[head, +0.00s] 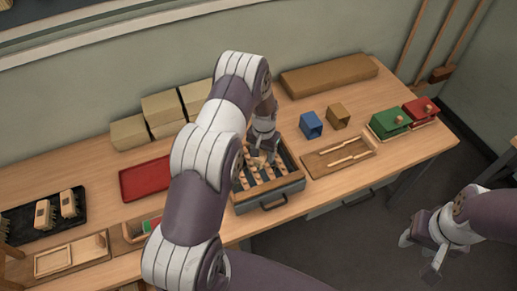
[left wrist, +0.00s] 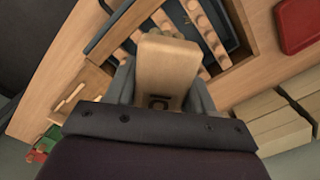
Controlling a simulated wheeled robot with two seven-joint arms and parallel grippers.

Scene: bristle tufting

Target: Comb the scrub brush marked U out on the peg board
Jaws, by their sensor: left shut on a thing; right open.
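My left gripper (head: 262,157) is shut on a wooden-backed brush (left wrist: 168,65), with a finger on each side of it in the left wrist view. A dark mark shows on the brush near the gripper; I cannot read it surely as a U. The brush is over the peg board (head: 284,188), a dark tray with rows of light wooden pegs, also in the left wrist view (left wrist: 237,52). Its bristles are mostly hidden, so I cannot tell whether they touch the pegs. My right gripper (head: 424,254) is open and empty, off the table's front edge.
A red tray (head: 143,180) lies left of the peg board, and a black tray (head: 17,222) with two brushes stands further left. A wooden tray (head: 320,165) with sticks, blue box (head: 311,125), green box (head: 389,122) and red box (head: 421,110) are right. My left arm hides part of the table.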

